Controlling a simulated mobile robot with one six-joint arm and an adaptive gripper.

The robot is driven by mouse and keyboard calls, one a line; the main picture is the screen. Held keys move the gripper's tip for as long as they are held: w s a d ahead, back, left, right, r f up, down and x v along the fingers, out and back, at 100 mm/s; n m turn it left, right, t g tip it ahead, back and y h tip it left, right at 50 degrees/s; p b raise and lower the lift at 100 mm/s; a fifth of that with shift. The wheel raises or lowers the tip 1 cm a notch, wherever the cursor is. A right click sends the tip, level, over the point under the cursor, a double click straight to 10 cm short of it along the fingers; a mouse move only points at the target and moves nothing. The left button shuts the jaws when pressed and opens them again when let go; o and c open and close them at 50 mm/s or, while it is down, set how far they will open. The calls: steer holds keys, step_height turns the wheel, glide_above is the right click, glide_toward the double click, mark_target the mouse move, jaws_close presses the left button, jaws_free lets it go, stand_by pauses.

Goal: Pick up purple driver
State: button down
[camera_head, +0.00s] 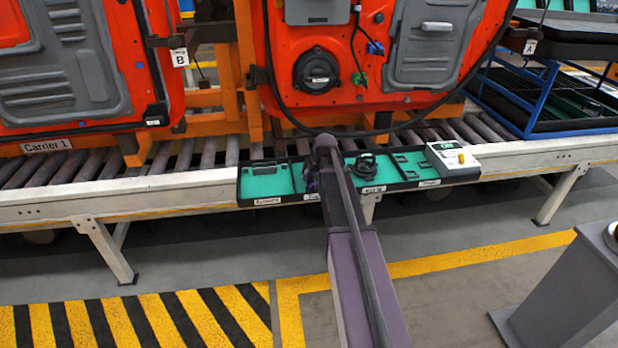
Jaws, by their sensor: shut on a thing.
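My arm reaches forward to the tool tray (270,201), a black tray with teal lining on the near edge of the conveyor. My gripper (314,183) is low over the tray's middle and mostly hidden behind my own wrist. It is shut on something. A small dark purple patch shows just left of my arm there; it appears to be the purple driver (311,176), mostly hidden. Whether it touches the tray cannot be seen.
A black tool (366,166) lies in the compartment right of my arm. Orange car doors (345,60) hang close behind. A blue rack (545,100) stands right, a grey pedestal (570,290) front right.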

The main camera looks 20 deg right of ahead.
steer(key=shift+r, duration=0.15)
step_height(320, 180, up, 4)
steer(key=p, duration=0.4)
steer(key=s+d+p, duration=0.1)
steer(key=s, duration=1.5)
steer(key=shift+d+r, duration=0.3)
steer(key=shift+r, duration=0.05)
steer(key=w+r+p, duration=0.3)
steer(key=r+p, duration=0.8)
steer(key=w+r+p, duration=0.3)
steer(key=r+p, duration=0.8)
steer(key=r, duration=0.1)
steer(key=w+r+p, duration=0.3)
steer(key=r+p, duration=0.8)
steer(key=p, duration=0.1)
steer(key=shift+d+r, duration=0.25)
steer(key=shift+d, duration=0.1)
steer(key=shift+w, duration=0.15)
